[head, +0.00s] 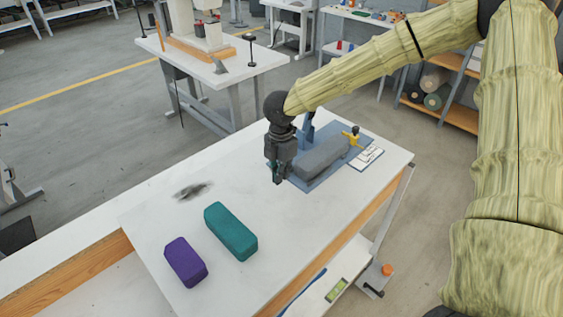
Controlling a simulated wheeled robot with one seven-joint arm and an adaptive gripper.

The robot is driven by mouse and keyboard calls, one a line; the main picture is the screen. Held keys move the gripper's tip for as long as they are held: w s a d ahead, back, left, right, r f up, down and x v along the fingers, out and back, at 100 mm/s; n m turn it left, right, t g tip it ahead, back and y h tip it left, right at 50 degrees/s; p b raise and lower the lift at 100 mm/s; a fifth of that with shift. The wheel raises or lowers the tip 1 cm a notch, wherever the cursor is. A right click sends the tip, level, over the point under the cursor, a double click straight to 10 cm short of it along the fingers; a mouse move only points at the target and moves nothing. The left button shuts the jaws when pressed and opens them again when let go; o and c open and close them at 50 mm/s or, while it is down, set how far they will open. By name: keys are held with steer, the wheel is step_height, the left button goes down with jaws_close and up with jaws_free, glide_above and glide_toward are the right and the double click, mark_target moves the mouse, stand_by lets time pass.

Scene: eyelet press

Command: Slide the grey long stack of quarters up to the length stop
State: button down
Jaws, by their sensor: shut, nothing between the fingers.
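The grey long stack of quarters (322,156) lies on a blue-grey plate (316,182) at the far right part of the white table. A yellow piece (351,134), perhaps the length stop, stands at the stack's far right end; I cannot tell whether the two touch. My gripper (277,180) is shut and empty, pointing down at the near left end of the grey stack. Whether its fingers touch the stack is unclear. A blue upright part (308,127) stands behind the stack, partly hidden by my gripper and wrist.
A teal block (231,232) and a purple block (186,262) lie on the white table (300,235) at the near left. A dark smudge (193,190) marks the tabletop. The table's middle is clear.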

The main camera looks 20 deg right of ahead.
mark_target(298, 167)
steer(key=shift+s+d+f, duration=0.1)
steer(key=shift+s+f, duration=0.45)
steer(key=shift+f, duration=0.35)
steer(key=d, duration=0.1)
steer(key=w+d+p, duration=0.1)
steer(key=shift+w+d+p, duration=0.25)
steer(key=shift+d+p, duration=0.05)
steer(key=shift+d, duration=0.55)
steer(key=shift+f, duration=0.1)
steer(key=shift+w+d+p, duration=0.2)
steer(key=shift+d+p, duration=0.2)
steer(key=shift+d, duration=0.05)
steer(key=shift+w+d+p, duration=0.15)
steer(key=shift+w+d, duration=0.05)
steer(key=shift+d, duration=0.3)
steer(key=shift+w+d+p, duration=0.15)
steer(key=shift+d, duration=0.3)
steer(key=shift+a, duration=0.15)
